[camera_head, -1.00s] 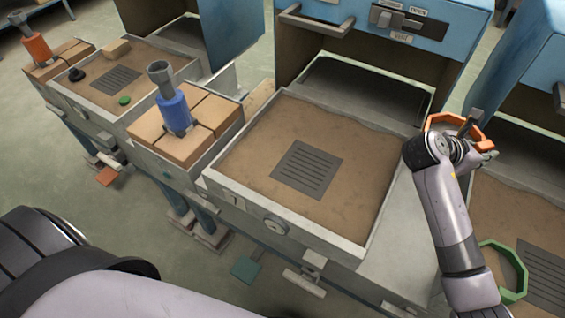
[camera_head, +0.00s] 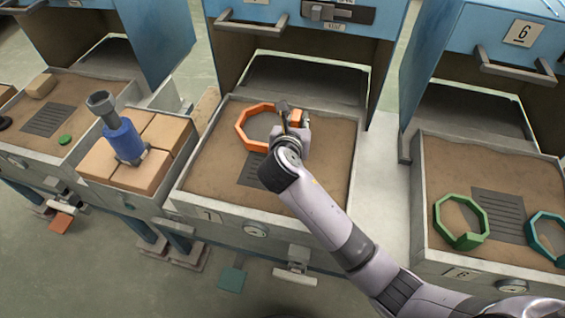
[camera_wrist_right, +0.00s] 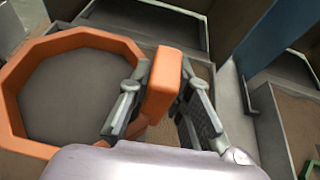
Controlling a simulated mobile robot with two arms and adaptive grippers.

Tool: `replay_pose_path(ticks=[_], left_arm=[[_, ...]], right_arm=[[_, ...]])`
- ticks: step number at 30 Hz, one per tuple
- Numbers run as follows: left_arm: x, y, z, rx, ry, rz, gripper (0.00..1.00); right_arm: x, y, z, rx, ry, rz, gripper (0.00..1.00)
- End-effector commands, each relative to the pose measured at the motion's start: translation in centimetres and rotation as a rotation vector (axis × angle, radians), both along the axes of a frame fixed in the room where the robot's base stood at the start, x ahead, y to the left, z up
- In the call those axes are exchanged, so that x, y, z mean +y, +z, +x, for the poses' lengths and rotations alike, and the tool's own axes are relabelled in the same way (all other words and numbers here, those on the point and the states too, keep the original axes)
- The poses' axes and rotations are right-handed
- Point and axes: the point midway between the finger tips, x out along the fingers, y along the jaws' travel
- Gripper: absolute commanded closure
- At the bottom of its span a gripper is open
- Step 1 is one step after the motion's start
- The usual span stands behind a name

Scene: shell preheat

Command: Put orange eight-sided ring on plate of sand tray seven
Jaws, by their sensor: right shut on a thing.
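The orange eight-sided ring (camera_head: 241,127) is over the back part of sand tray seven (camera_head: 190,197), held by its block-like tab. My right gripper (camera_head: 297,122) is shut on that tab; the wrist view shows the tab (camera_wrist_right: 162,88) between the two fingers (camera_wrist_right: 158,105) and the ring (camera_wrist_right: 65,42) to the left. The dark slotted plate (camera_head: 250,172) lies in the sand in front of the ring, partly hidden by my right arm. I cannot tell how high the ring is above the sand. My left gripper is not in view.
Tray six (camera_head: 424,225) at the right holds a green ring (camera_head: 437,219) and a teal ring (camera_head: 533,236) beside its plate (camera_head: 497,212). A blue-handled tool (camera_head: 124,140) stands on bricks (camera_head: 165,130) to the left. The blue oven (camera_head: 385,25) rises behind tray seven.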

Motion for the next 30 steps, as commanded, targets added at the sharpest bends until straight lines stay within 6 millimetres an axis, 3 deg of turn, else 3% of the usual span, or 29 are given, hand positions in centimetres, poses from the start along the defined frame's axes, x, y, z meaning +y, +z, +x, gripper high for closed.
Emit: replay_pose_path(ticks=[1, 6, 12, 19, 25, 30], left_arm=[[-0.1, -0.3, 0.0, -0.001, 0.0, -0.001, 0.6], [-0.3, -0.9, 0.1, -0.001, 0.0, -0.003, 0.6], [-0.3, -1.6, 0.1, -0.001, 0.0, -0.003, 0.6], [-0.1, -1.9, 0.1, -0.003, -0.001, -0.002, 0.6], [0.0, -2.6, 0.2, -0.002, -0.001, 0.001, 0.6], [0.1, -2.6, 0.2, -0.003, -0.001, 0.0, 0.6]], right_arm=[[0.0, -1.7, 0.0, 0.004, 0.0, -0.002, 1.0], [0.0, -6.3, 0.0, 0.003, 0.0, -0.003, 1.0], [0.0, -10.5, 0.0, 0.0, 0.0, -0.001, 1.0], [0.0, -12.5, 0.0, -0.001, 0.0, 0.001, 1.0], [0.0, -15.5, 0.0, -0.001, 0.0, -0.001, 1.0], [0.0, -16.2, 0.0, -0.002, 0.0, 0.0, 1.0]])
